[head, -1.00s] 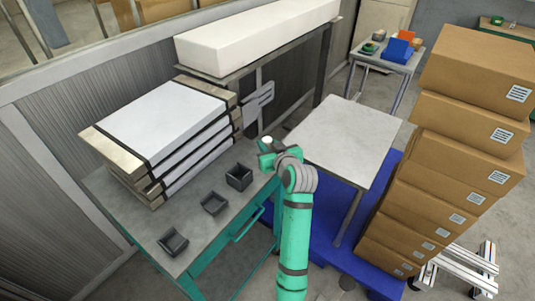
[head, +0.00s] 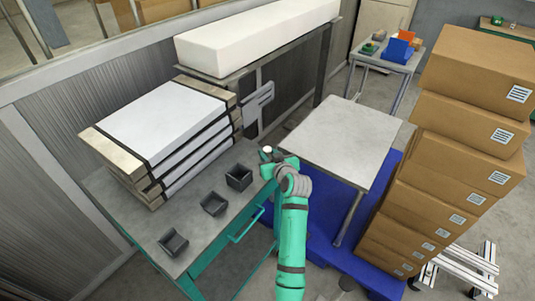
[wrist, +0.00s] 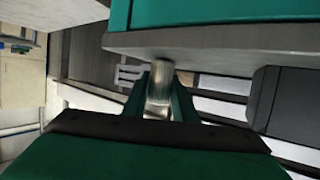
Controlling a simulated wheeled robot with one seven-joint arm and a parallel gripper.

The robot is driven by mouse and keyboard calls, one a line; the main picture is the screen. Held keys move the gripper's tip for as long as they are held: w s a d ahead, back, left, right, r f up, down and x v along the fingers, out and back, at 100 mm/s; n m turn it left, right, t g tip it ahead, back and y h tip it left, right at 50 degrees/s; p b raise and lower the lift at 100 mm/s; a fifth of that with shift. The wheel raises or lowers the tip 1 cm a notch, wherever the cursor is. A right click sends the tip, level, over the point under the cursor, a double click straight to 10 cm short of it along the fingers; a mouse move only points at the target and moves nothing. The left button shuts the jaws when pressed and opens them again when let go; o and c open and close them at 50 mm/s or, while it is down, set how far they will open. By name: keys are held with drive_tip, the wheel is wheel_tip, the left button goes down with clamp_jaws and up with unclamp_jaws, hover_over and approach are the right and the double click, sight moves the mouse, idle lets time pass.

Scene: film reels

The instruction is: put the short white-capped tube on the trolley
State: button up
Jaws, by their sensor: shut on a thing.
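My gripper (head: 268,155) is shut on the short tube, held upright at the right end of the grey workbench (head: 190,228). Its white cap (head: 267,149) shows just above the fingers in the head view. In the wrist view the tube (wrist: 160,82) is a shiny grey cylinder between the two green fingers; its lower part is hidden in the head view. A light-grey flat top on thin legs (head: 340,140), which looks like the trolley, stands just right of my gripper. Its top is bare.
Several small dark open bins (head: 239,176) stand on the workbench left of my gripper. A stack of cardboard boxes (head: 450,165) rises right of the light-grey top. Wrapped white slabs (head: 165,115) fill the bench's back. A blue platform (head: 310,222) lies low beneath.

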drive_tip(key=shift+f, duration=0.1)
drive_tip(key=o, duration=1.1)
drive_tip(key=shift+c, duration=0.2)
drive_tip(key=v, duration=1.2)
